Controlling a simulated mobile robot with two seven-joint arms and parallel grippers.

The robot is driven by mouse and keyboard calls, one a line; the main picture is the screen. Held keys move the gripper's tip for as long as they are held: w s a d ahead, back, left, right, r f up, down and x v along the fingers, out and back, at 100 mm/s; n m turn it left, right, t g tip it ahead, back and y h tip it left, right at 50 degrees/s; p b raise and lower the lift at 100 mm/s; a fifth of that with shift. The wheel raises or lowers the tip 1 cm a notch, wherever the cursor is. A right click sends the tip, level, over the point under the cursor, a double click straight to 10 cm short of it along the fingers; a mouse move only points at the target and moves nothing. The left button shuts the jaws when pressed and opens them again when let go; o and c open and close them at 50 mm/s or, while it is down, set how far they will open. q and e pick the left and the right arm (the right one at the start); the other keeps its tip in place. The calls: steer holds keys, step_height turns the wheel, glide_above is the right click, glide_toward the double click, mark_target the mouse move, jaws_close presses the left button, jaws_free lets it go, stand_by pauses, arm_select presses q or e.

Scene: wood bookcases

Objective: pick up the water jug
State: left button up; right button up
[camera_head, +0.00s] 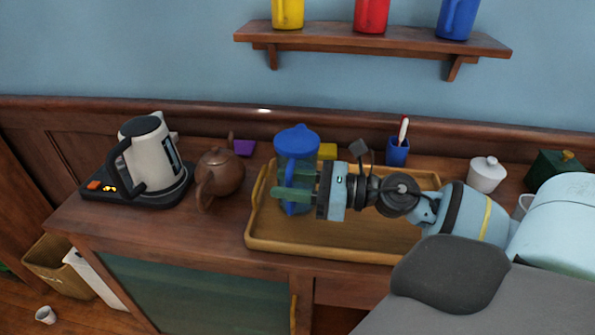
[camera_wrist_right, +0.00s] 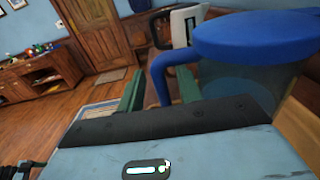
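The water jug (camera_head: 297,148) has a blue lid and handle and a see-through body. It stands upright at the left end of a wooden tray on the cabinet top. Its blue lid (camera_wrist_right: 255,40) fills the upper right of the right wrist view. My right gripper (camera_head: 291,187) reaches it from the right, partly covering its body. In the wrist view the green fingers of the right gripper (camera_wrist_right: 160,90) are apart, with the blue handle between them and gaps visible beside it. My left gripper is not in view.
The wooden tray (camera_head: 330,246) is otherwise mostly bare. A brown teapot (camera_head: 221,170) and a kettle on its base (camera_head: 150,155) stand to the left. A blue cup with a pen (camera_head: 397,152) and a white lidded jar (camera_head: 487,174) stand behind and right. A shelf (camera_head: 375,40) hangs above.

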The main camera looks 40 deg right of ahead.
jaws_close()
stand_by(0.3)
stand_by(0.9)
steer(key=shift+r, duration=0.1)
